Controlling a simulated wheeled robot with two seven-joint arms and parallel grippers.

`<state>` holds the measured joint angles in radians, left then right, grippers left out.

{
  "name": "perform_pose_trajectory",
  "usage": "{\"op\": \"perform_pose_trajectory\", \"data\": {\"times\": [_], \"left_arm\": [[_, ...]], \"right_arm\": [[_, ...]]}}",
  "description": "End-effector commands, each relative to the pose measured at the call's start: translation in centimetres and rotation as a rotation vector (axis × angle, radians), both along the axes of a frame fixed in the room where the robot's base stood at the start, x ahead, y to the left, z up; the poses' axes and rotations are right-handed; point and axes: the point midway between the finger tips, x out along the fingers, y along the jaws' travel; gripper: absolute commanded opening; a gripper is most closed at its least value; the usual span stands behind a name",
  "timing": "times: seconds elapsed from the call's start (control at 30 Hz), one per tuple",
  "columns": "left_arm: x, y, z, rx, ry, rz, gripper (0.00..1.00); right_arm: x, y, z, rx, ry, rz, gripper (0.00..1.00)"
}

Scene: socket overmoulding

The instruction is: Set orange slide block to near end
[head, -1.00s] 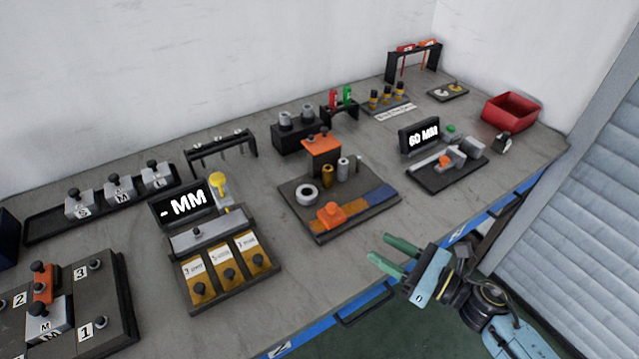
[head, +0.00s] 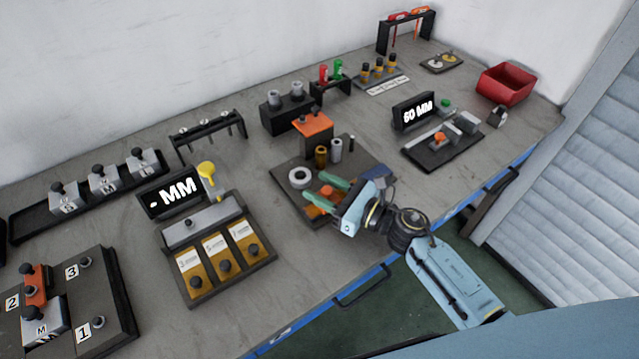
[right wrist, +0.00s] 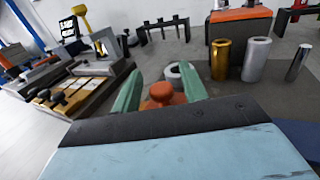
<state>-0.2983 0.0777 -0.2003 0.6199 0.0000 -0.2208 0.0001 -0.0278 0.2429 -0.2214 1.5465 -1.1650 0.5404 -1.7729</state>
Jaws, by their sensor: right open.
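The orange slide block (head: 322,201) sits on the dark fixture plate (head: 284,176) in the middle of the bench. In the right wrist view its round orange knob (right wrist: 162,92) shows between the green fingers. My right gripper (head: 316,188) is open, with one finger on each side of the block; I cannot tell if either finger touches it. The gripper (right wrist: 160,88) and arm hide the plate's right part and its coloured strip in the head view. My left gripper is not in view.
A display unit with card slots (head: 217,250) stands to the left. The 60 MM fixture (head: 443,148) is to the right.

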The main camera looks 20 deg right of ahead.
Motion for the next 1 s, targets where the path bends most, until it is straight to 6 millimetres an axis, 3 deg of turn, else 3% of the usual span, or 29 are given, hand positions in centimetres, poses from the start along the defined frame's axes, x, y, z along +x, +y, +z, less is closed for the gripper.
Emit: {"op": "perform_pose_trajectory", "data": {"times": [0.13, 0.4, 0.73, 1.0], "left_arm": [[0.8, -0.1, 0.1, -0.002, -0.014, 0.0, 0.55], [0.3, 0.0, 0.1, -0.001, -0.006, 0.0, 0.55], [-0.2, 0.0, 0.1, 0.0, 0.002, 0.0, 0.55], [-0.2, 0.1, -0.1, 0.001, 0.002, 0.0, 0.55]], "right_arm": [[0.7, 0.6, 0.0, 0.001, 0.0, 0.0, 0.43], [0.7, 0.7, 0.0, 0.001, 0.001, 0.0, 0.43], [0.7, 0.7, 0.0, 0.001, 0.001, 0.001, 0.01], [0.7, 0.3, -0.1, -0.001, 0.001, -0.003, 0.0]]}}
